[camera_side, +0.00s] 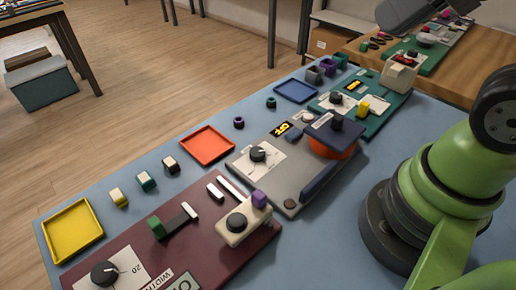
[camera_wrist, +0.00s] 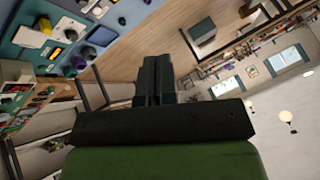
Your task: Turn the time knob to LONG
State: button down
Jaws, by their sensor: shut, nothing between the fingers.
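Several black knobs stand on the panels, and I cannot read which one is the time knob or find the word LONG. One knob (camera_side: 258,154) sits on a white dial plate on the grey panel (camera_side: 272,185). Another knob (camera_side: 105,272) is on a white dial plate marked 20 on the maroon panel (camera_side: 190,248). A third knob (camera_side: 237,222) is on a cream block, and a further knob (camera_side: 336,98) is on the teal panel (camera_side: 378,118). My gripper (camera_wrist: 153,62) is shut and empty in the wrist view, away from all the knobs.
A yellow tray (camera_side: 73,257), an orange tray (camera_side: 207,160) and a blue tray (camera_side: 296,102) line the blue table's far edge. Small blocks stand between them. A dark-blue lid-like piece (camera_side: 320,128) stands over an orange round part on the grey panel. A wooden table (camera_side: 462,82) stands behind.

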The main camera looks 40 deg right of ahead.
jog(key=c, duration=1.4)
grip_release()
jog(key=shift+w, duration=0.1)
jog(key=o, duration=0.3)
jog(key=shift+w, duration=0.4)
jog(key=o, duration=0.4)
jog(key=w+n, duration=0.1)
jog(key=w, duration=0.1)
jog(key=w+f+n+g, duration=0.1)
jog(key=w, duration=0.1)
jog(key=w+f+n+g, duration=0.1)
jog(key=w, duration=0.1)
jog(key=shift+a+n, duration=0.4)
jog(key=shift+c, duration=0.2)
jog(key=n+g+h, duration=0.2)
jog(key=n+g, duration=0.3)
jog(key=n, duration=0.4)
send_over(257, 152)
notch_tip(257, 152, down, 17)
notch_tip(257, 152, down, 10)
jog(key=shift+f, duration=0.2)
jog(key=shift+c, duration=0.4)
jog(key=c, duration=0.8)
